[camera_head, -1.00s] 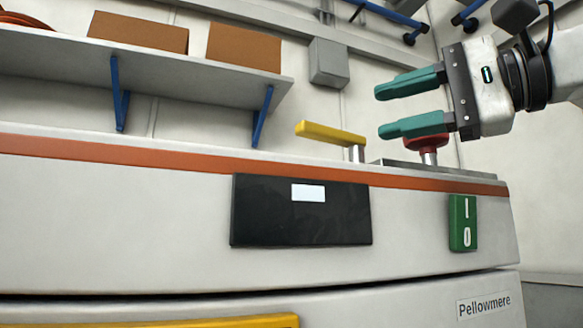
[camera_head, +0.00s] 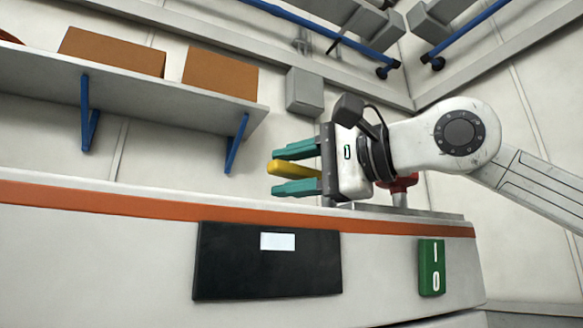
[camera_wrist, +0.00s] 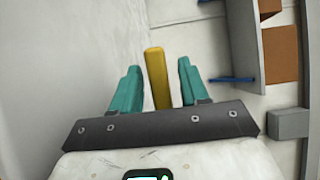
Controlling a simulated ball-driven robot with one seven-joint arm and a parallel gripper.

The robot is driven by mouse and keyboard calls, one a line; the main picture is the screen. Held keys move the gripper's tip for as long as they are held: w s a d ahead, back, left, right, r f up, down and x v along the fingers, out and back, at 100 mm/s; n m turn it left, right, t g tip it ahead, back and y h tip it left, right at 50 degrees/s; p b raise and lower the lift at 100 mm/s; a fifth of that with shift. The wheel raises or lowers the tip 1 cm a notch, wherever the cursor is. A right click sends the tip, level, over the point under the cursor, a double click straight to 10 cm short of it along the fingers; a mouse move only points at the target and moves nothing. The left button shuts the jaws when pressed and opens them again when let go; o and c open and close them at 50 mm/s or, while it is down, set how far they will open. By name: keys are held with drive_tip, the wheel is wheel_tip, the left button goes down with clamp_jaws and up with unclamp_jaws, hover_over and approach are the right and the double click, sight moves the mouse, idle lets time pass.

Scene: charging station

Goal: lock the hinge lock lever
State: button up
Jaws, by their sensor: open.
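The yellow lever (camera_head: 292,170) stands above the top of the white cabinet and points left in the head view. My gripper (camera_head: 290,170) is open, with one teal finger above the lever and the other below it. In the wrist view the lever (camera_wrist: 156,78) lies between the two teal fingers of my gripper (camera_wrist: 154,90), with a gap visible on both sides. The lever's base is hidden behind my gripper in the head view.
A red knob (camera_head: 400,183) stands on the cabinet top behind my wrist. The cabinet front has a black panel (camera_head: 225,265) and a green switch (camera_head: 431,267). A shelf (camera_head: 150,108) with brown boxes (camera_head: 220,75) is on the wall at left.

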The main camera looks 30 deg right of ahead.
clamp_jaws()
idle(0.4)
